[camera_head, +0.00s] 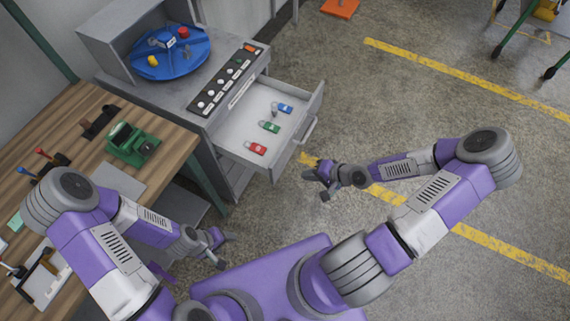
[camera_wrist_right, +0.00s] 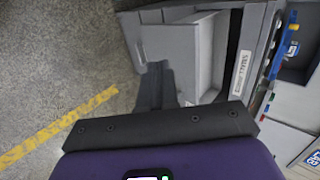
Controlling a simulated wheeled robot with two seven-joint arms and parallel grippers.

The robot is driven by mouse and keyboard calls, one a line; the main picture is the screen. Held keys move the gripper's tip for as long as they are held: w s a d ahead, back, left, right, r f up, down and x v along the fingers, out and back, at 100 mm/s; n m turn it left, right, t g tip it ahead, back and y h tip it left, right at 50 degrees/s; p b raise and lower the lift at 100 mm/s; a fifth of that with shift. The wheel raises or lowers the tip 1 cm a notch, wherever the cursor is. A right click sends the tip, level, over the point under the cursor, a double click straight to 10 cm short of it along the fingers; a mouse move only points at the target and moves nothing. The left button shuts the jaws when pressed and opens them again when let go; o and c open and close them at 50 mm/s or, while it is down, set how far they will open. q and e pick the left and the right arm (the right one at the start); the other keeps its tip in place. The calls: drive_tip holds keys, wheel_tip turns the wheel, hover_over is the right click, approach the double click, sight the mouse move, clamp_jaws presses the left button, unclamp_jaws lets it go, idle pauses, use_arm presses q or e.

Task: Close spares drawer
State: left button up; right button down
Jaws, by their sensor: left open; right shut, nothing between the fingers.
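The spares drawer (camera_head: 240,128) is pulled out of the grey cabinet, with a bar handle (camera_head: 308,130) on its front. Inside lie a blue item (camera_head: 285,108), a green item (camera_head: 270,127), a red item (camera_head: 257,148) and a small grey piece. My right gripper (camera_head: 319,184) is shut and empty, just outside the drawer front, below the handle in the head view. In the right wrist view its fingers (camera_wrist_right: 155,88) are together beside the open drawer (camera_wrist_right: 205,50); I cannot tell whether they touch it. My left gripper (camera_head: 222,249) is open and empty beside the workbench.
The cabinet top carries a blue turntable (camera_head: 172,55) with small parts and a dark panel of knobs (camera_head: 229,80). A wooden workbench (camera_head: 75,135) with a green device (camera_head: 132,145) stands at left. The floor right of the drawer is clear, with yellow lines.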

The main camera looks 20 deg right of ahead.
drive_tip(key=d, duration=0.2)
drive_tip(key=b, duration=1)
approach(277, 167)
drive_tip(key=shift+h, duration=0.3)
drive_tip(key=x, duration=0.6)
drive_tip(key=shift+f, duration=0.25)
drive_tip(key=shift+w+a, duration=0.1)
